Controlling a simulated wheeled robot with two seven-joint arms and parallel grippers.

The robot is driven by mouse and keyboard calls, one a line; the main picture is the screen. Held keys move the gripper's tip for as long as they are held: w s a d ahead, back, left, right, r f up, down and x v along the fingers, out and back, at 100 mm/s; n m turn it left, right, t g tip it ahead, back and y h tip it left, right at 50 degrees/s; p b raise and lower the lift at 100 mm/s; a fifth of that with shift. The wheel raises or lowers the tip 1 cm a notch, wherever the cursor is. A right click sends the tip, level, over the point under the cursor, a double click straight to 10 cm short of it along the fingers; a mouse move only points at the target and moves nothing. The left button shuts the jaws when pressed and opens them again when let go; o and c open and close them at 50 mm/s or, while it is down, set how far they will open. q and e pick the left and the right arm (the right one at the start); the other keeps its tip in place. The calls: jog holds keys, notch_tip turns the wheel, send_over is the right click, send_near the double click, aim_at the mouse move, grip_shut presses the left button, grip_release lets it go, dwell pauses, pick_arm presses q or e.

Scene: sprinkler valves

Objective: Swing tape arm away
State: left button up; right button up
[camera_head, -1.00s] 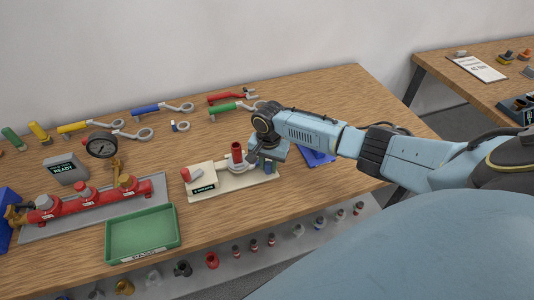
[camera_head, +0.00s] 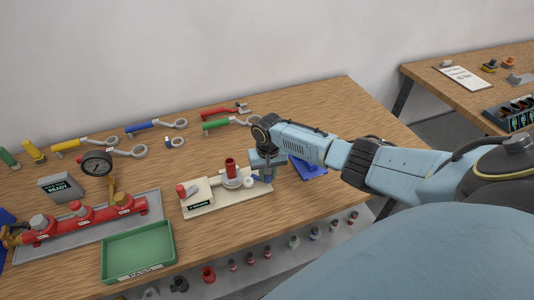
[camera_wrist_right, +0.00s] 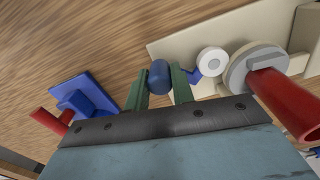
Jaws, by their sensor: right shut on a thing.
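The cream fixture (camera_head: 222,200) lies on the workbench, with an upright red fitting (camera_head: 230,168) on a round grey seat; the fitting also shows in the right wrist view (camera_wrist_right: 285,103). The tape arm is a blue piece (camera_wrist_right: 194,74) with a white tape roll (camera_wrist_right: 212,61) beside the round seat; the roll shows in the head view (camera_head: 249,183). My right gripper (camera_head: 267,178) is at the fixture's right end. In the wrist view its fingers (camera_wrist_right: 160,82) are shut on a blue upright knob (camera_wrist_right: 159,76), seemingly the tape arm's handle. My left gripper is out of view.
A blue block on a plate (camera_head: 307,166) lies right of the gripper, close to it. A green tray (camera_head: 106,274) and a red manifold (camera_head: 90,215) stand to the left. Several wrenches (camera_head: 155,126) lie along the back. The bench's right side is fairly clear.

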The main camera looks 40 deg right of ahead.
dwell(0.4)
jog(key=o, duration=1)
notch_tip(320, 180, up, 14)
jog(key=shift+f+p, duration=0.25)
jog(key=shift+p, duration=0.2)
